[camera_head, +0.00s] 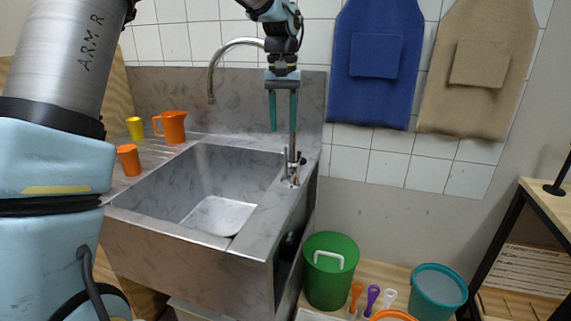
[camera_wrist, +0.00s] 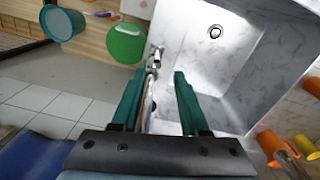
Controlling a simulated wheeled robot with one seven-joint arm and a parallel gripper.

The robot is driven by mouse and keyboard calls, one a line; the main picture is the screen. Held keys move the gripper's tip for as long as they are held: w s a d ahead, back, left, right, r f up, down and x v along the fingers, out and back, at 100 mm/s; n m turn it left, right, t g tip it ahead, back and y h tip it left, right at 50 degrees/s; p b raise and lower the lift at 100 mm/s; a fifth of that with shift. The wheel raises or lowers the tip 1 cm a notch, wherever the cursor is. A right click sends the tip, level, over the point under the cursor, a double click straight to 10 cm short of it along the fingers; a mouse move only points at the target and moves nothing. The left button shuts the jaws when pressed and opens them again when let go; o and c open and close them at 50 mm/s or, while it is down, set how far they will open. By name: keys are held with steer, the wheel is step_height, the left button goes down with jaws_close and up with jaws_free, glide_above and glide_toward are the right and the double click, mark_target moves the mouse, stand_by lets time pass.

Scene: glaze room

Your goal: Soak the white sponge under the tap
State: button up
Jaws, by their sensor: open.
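My gripper (camera_head: 282,125) is open and points down above the right rim of the sink, close to the tap's upright pipe. It also shows in the wrist view (camera_wrist: 158,76), with the pipe (camera_wrist: 150,100) appearing between the fingers; I cannot tell whether they touch. The tap (camera_head: 224,46) is a curved metal spout over the grey sink (camera_head: 205,165), and its base with a small lever (camera_head: 293,168) stands on the right rim. No water shows at the spout. The sink basin looks empty, with a drain (camera_wrist: 215,31) in the wrist view. I cannot make out a white sponge in either view.
An orange jug (camera_head: 173,127), an orange cup (camera_head: 129,160) and a yellow cup (camera_head: 135,128) stand left of the sink. A green bucket (camera_head: 330,285) with a white handle and a teal bucket (camera_head: 438,292) stand at right. Blue (camera_head: 372,60) and tan aprons (camera_head: 478,75) hang on the wall.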

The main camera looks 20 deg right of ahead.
steer(key=shift+s+d+f, duration=0.15)
steer(key=shift+d+f, duration=0.05)
steer(key=shift+d, duration=0.1)
steer(key=p, duration=0.3)
glide_above(286, 176)
step_height(286, 176, down, 10)
steer(key=shift+f, duration=0.1)
jaws_close()
stand_by(1.1)
